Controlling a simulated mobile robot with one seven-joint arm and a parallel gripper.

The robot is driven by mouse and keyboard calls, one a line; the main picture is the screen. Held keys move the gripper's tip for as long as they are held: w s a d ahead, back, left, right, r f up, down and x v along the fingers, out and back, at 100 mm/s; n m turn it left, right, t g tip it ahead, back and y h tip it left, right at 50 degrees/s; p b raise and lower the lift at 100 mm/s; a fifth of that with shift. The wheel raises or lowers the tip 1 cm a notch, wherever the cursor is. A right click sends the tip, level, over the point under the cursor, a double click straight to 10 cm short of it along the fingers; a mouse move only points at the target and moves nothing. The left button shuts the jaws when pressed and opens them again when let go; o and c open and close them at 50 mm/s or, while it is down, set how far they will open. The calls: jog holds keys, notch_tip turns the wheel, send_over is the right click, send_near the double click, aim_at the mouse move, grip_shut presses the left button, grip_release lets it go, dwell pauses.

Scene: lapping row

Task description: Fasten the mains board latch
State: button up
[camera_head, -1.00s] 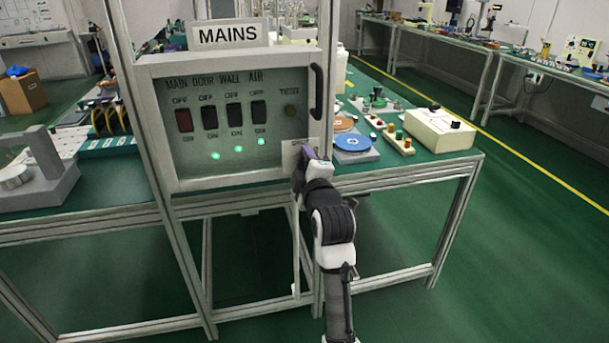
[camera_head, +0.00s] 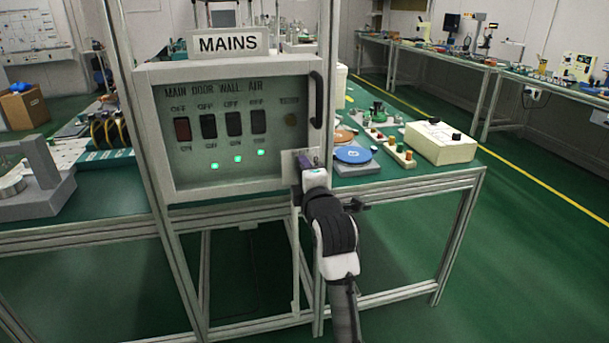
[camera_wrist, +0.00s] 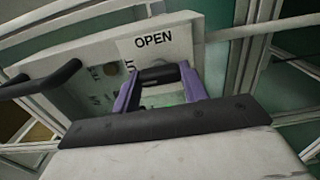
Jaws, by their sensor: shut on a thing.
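The mains board (camera_head: 160,130) is a grey box with a framed clear front, under a MAINS sign (camera_head: 228,43). Its latch has a pale plate (camera_head: 291,164) at the lower right corner, mostly hidden by my gripper in the head view. In the wrist view the plate (camera_wrist: 180,42) reads OPEN, with part of another word at its left. My gripper (camera_wrist: 160,84) has its purple fingers shut on the black latch handle (camera_wrist: 158,74). In the head view my gripper (camera_head: 304,162) is against the plate. How far the handle is turned I cannot tell.
A black pull handle (camera_head: 316,100) stands out at the board's right edge, above the latch. Several switches and green lamps (camera_head: 238,159) sit behind the front. A blue disc (camera_head: 352,155) and cream box (camera_head: 440,142) lie on the bench to the right. Floor at right is clear.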

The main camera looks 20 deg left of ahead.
jog(key=o, duration=1)
jog(key=b+v, duration=0.1)
jog(key=v, duration=1.2)
jog(key=shift+s+d, duration=0.25)
jog(key=shift+s, duration=0.1)
jog(key=shift+r, duration=0.1)
